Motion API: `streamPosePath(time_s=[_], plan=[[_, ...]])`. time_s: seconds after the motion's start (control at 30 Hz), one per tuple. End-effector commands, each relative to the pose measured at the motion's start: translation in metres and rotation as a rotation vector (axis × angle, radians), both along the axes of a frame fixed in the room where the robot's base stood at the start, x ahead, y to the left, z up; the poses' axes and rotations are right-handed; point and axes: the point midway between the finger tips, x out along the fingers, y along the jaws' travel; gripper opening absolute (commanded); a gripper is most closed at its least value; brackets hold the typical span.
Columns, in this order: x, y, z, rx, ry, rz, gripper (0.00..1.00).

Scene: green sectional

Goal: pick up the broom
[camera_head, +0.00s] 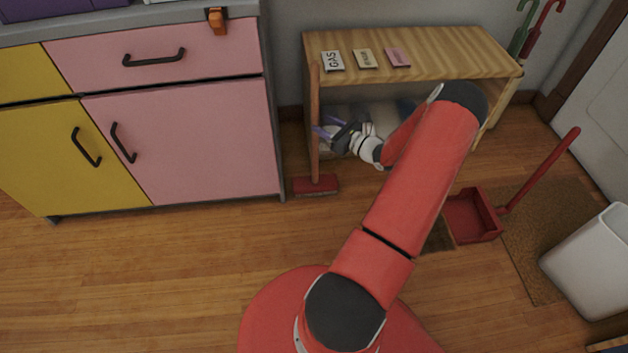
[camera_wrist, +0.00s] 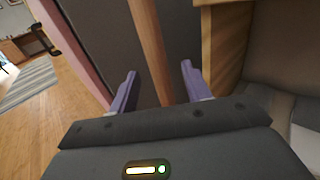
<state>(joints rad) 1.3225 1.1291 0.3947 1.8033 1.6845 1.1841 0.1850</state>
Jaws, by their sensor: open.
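The broom (camera_head: 315,150) stands upright at the left end of the wooden shelf, its wooden handle leaning near the shelf's edge and its red head (camera_head: 316,185) on the floor. My gripper (camera_head: 322,132) is at the middle of the handle. In the wrist view my gripper (camera_wrist: 158,82) is open, with one purple finger on each side of the broom handle (camera_wrist: 150,45). The handle runs between the fingers, with a visible space on both sides. The broom head is out of the wrist view.
A pink and yellow cabinet (camera_head: 180,150) stands close on the left. The shelf (camera_head: 430,52) with small cards is on the right. A red dustpan (camera_head: 470,217) lies on the floor, near a white bin (camera_head: 590,262). Open floor (camera_head: 150,270) lies in front of the cabinet.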

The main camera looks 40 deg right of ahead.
Motion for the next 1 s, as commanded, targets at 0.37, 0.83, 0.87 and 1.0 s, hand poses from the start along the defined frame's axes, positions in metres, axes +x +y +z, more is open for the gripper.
streamPosePath(time_s=[0.37, 0.83, 0.87, 1.0], plan=[[0.041, 0.011, -0.005, -0.001, 0.0, 0.002, 0.48], [0.04, 0.011, -0.004, -0.001, 0.0, 0.003, 0.04], [0.04, 0.011, -0.004, -0.001, 0.0, 0.003, 0.0], [0.04, 0.011, -0.004, -0.001, 0.0, 0.003, 0.0]])
